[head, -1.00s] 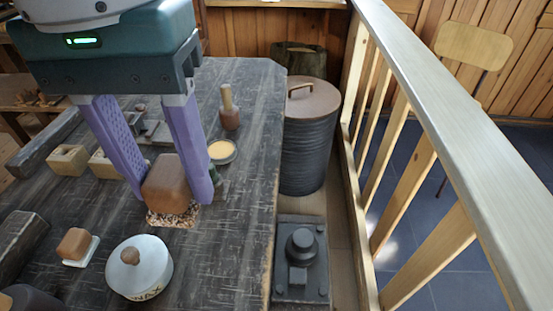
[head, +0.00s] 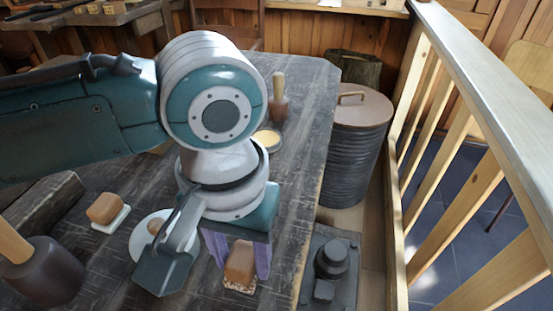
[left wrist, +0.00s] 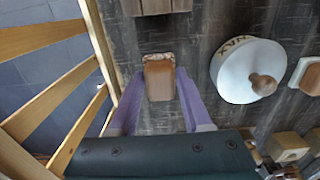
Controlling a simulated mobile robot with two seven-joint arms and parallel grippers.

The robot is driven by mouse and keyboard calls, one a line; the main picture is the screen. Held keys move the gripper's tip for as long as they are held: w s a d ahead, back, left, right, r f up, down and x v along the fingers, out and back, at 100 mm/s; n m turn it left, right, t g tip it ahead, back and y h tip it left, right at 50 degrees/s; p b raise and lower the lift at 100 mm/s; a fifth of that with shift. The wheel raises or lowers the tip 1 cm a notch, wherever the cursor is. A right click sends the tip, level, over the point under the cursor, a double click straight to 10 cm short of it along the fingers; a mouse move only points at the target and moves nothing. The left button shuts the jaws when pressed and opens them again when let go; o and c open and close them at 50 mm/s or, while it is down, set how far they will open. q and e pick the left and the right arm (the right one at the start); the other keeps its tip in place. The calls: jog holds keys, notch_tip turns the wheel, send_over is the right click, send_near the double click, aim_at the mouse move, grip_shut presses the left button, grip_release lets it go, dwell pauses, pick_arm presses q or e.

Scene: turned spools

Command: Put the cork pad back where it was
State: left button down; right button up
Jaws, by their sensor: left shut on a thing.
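The cork pad (head: 240,263) is a brown wooden block with a speckled cork face underneath. My left gripper (head: 238,265) is shut on it near the right edge of the dark workbench. In the left wrist view the cork pad (left wrist: 159,80) sits between the two purple fingers, its cork showing at the far end. I cannot tell whether the cork touches the bench. My right gripper is not in view.
A white wax tin (left wrist: 240,70) stands close by, partly behind my arm in the head view. A similar block on a white pad (head: 107,211) lies left of it. A dark mallet (head: 45,270) is at lower left. Beyond the bench edge are a black device (head: 328,265) and wooden railing (head: 480,110).

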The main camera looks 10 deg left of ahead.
aim_at(242, 257)
pick_arm(q)
jog(key=shift+f, duration=0.6)
jog(key=shift+c, duration=1.7)
grip_release()
jog(key=shift+f, duration=0.15)
notch_tip(242, 257, up, 12)
jog(key=p, duration=0.3)
jog(key=s+d+f+m+t+h, duration=0.1)
jog(key=s+d+f+m+h, duration=0.15)
jog(key=s+d, duration=0.2)
jog(key=s+a+t+y, duration=0.1)
jog(key=s+a, duration=0.3)
jog(key=a, duration=0.3)
jog(key=s+a+t+y, duration=0.1)
jog(key=s+a, duration=0.2)
jog(key=a, duration=0.4)
jog(key=shift+s+f+n+t, duration=0.3)
jog(key=shift+s+f+n, duration=0.05)
jog(key=shift+f+n, duration=0.1)
